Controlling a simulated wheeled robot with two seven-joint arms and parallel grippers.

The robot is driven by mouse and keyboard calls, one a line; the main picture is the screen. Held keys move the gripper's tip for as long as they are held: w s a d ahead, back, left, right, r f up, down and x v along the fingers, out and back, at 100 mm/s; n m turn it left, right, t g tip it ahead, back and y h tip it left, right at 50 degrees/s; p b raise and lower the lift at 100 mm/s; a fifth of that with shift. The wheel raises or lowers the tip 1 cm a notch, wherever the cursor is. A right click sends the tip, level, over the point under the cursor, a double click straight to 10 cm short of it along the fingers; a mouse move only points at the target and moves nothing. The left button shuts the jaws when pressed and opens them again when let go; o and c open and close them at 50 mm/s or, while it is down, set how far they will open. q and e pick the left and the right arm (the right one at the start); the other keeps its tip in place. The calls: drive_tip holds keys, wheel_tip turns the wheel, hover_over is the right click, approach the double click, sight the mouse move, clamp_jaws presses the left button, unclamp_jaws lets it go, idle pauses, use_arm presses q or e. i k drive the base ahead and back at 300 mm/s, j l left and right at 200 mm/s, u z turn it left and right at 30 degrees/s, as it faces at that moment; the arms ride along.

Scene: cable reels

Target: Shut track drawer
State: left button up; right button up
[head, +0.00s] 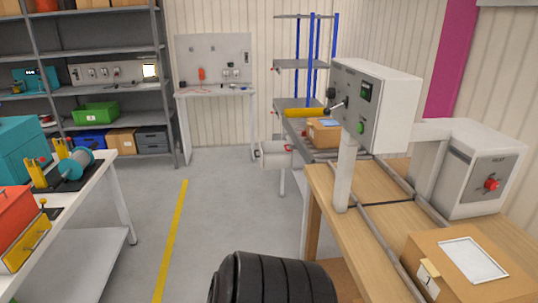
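Neither of my grippers shows in the head view. I cannot pick out the track drawer for certain. A pale grey box-like part (275,155) with a small red mark sticks out to the left from the far bench on the right side; I cannot tell whether it is a drawer.
The black ribbed rounded shape (275,280) fills the bottom middle. A control box (375,105) on a post, a grey machine (482,175) and a carton (440,262) stand on the wooden bench. A white worktable (95,195) is at the left. The floor between is clear.

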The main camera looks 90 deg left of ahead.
sight(276, 152)
drive_tip(key=k+j+u, duration=0.1)
drive_tip(key=j+u, duration=1.5)
drive_tip(key=u, duration=0.15)
drive_tip(key=i+j, duration=0.15)
drive_tip(key=j, duration=0.25)
drive_tip(key=i+j+u, duration=0.1)
drive_tip(key=j, duration=0.3)
drive_tip(key=i+j+u, duration=0.1)
drive_tip(key=j, duration=0.3)
drive_tip(key=i+j, duration=0.25)
drive_tip(key=j, duration=0.15)
drive_tip(key=i+j+u, duration=0.1)
drive_tip(key=j, duration=0.3)
drive_tip(key=i+j, duration=0.6)
drive_tip(key=j, duration=0.25)
